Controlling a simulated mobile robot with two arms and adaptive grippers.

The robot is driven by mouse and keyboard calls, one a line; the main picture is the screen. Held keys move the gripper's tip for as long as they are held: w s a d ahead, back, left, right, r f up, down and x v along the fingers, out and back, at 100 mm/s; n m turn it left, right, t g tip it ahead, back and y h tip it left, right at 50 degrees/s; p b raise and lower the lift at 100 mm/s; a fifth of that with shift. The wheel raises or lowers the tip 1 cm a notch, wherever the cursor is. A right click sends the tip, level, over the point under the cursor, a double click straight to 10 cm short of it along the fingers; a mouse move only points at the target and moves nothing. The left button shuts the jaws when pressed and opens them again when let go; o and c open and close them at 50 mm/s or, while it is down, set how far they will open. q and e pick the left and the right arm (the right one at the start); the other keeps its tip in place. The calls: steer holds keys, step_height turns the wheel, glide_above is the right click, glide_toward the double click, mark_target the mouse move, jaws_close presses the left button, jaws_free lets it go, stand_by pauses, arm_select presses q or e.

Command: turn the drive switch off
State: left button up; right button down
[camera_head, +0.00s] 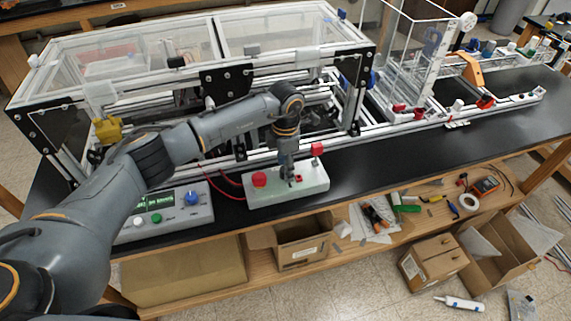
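A white control box (265,197) sits at the front edge of the black bench, with a big round red button (259,180) on its left part. A small red part (298,179) shows on its top right of the middle. My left arm comes in from the left, and my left gripper (287,177) points straight down at the middle of the box top, just left of that small red part. The fingers are too small and dark to tell open from shut. They hide the spot beneath them, and I cannot make out the drive switch for certain. My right gripper is out of view.
A grey box with a green display, knob and buttons (163,212) stands left of the white box. The aluminium extrusion frame with clear panels (283,63) stands behind. The bench (400,150) is clear to the right.

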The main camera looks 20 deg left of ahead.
arm_select(q)
jaws_close()
steer(key=n+b, duration=0.2)
steer(key=n, duration=0.1)
steer(key=shift+f, duration=0.1)
steer(key=n+b, duration=0.3)
steer(key=n, duration=0.2)
steer(key=shift+n, duration=0.3)
steer(key=n+b, duration=0.2)
steer(key=n, duration=0.2)
steer(key=shift+n, duration=0.3)
steer(key=n, duration=0.2)
steer(key=n+b, duration=0.1)
steer(key=n, duration=0.1)
steer(key=shift+r+n, duration=0.2)
steer(key=shift+n, duration=0.1)
